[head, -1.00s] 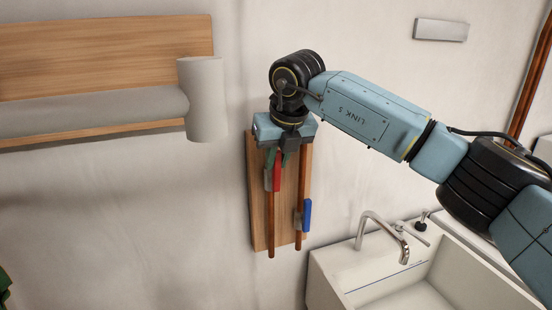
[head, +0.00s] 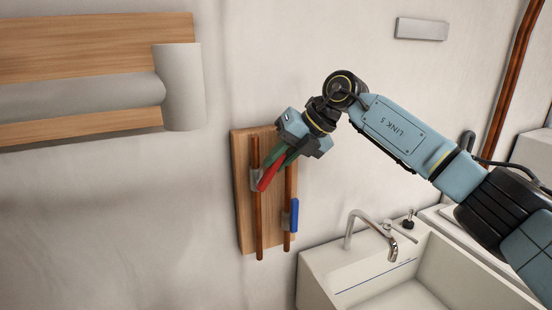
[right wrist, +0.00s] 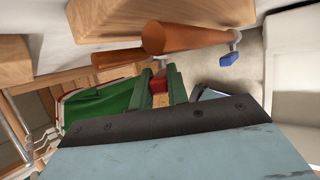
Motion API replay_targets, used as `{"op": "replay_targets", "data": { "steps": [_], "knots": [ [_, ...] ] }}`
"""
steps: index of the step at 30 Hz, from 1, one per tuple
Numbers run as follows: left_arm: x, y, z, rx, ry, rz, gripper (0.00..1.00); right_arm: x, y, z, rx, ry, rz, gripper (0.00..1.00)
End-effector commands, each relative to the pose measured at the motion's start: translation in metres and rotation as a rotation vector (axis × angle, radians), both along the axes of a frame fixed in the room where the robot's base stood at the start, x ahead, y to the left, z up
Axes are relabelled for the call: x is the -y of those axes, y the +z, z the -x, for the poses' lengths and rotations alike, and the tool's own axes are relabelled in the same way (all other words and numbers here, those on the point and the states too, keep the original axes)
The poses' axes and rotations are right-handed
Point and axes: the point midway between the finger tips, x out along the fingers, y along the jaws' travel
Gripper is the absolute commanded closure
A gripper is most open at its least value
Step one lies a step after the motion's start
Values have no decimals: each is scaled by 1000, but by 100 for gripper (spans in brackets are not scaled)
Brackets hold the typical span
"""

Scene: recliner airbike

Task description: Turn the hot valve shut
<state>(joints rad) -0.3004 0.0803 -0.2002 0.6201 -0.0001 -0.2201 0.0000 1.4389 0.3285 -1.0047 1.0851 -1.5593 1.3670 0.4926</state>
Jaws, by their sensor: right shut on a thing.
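The hot valve's red lever (head: 269,175) is on the left copper pipe (head: 257,218), on a wooden board (head: 244,215) on the wall. The lever slants up to the right from its grey valve body (head: 256,179). My right gripper (head: 279,161) is shut on the upper end of the red lever, its green fingers on either side. In the right wrist view the red lever end (right wrist: 159,84) sits between the green fingers (right wrist: 160,88). A blue lever (head: 294,214) hangs upright on the right copper pipe (head: 287,222). My left gripper is not in view.
A white sink (head: 390,275) with a chrome tap (head: 372,222) stands at the lower right. A wooden panel with a grey roll (head: 80,97) and a pale cylinder (head: 180,87) is at the upper left. Bare wall lies between.

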Motion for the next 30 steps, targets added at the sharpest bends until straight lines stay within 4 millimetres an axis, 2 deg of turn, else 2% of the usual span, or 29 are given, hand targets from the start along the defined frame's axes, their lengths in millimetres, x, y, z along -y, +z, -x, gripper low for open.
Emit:
{"op": "replay_targets", "data": {
  "steps": [14,15,19,30],
  "knots": [
    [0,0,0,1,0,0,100,1,1,-1,-3,-2,-19,100],
    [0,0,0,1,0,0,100,1,1,-1,-3,-2,-19,80],
    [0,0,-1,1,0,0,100,1,1,-1,-3,-2,-17,63],
    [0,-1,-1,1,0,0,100,4,4,0,-3,-2,-16,62]
  ]
}}
